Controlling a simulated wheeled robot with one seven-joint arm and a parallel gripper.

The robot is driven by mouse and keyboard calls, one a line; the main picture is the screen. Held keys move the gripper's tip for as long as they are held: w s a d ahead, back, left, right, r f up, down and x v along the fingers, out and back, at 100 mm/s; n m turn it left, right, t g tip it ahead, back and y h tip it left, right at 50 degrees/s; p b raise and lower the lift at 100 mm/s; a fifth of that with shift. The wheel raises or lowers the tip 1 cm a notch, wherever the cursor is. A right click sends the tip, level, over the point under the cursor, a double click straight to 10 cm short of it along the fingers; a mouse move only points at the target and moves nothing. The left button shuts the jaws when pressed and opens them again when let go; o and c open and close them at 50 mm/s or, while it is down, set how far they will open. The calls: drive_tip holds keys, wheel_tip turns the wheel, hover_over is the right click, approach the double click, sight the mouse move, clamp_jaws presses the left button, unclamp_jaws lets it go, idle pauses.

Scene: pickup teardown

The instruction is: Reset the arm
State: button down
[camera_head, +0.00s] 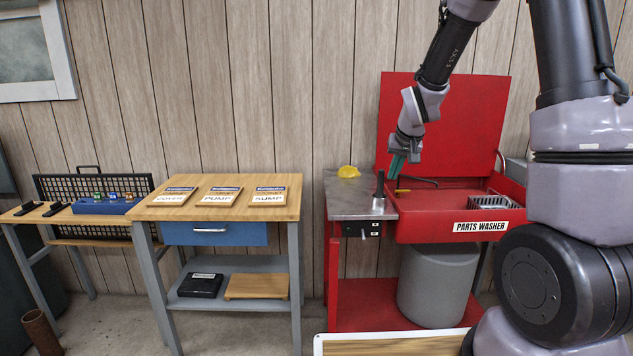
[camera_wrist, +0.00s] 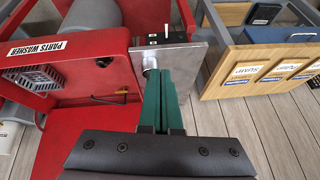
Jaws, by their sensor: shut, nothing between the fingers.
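My gripper (camera_head: 396,164) hangs from my arm over the left part of the red parts washer (camera_head: 460,231), near the edge of its grey metal side shelf (camera_head: 345,203). In the wrist view its green fingers (camera_wrist: 163,105) are pressed together with nothing between them. The fingers are above the washer and shelf in that view and cover part of the shelf's edge. A dark upright cylinder (camera_head: 379,185) stands at the shelf's right side, just below and left of the fingers. I cannot tell the gap between them.
A metal basket (camera_head: 492,202) sits in the washer, whose red lid (camera_head: 445,120) stands raised behind. A wooden bench (camera_head: 225,207) with several label cards is at left. Clear floor separates bench and washer.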

drive_tip(key=s+d+r+m, duration=0.2)
drive_tip(key=s+r, duration=1.2)
drive_tip(key=r, duration=0.1)
drive_tip(key=s+r, duration=0.2)
drive_tip(key=s, duration=0.5)
drive_tip(key=s+r+t+y, duration=0.1)
drive_tip(key=s+r, duration=0.2)
drive_tip(key=s, duration=0.4)
drive_tip(key=shift+s+m, duration=0.3)
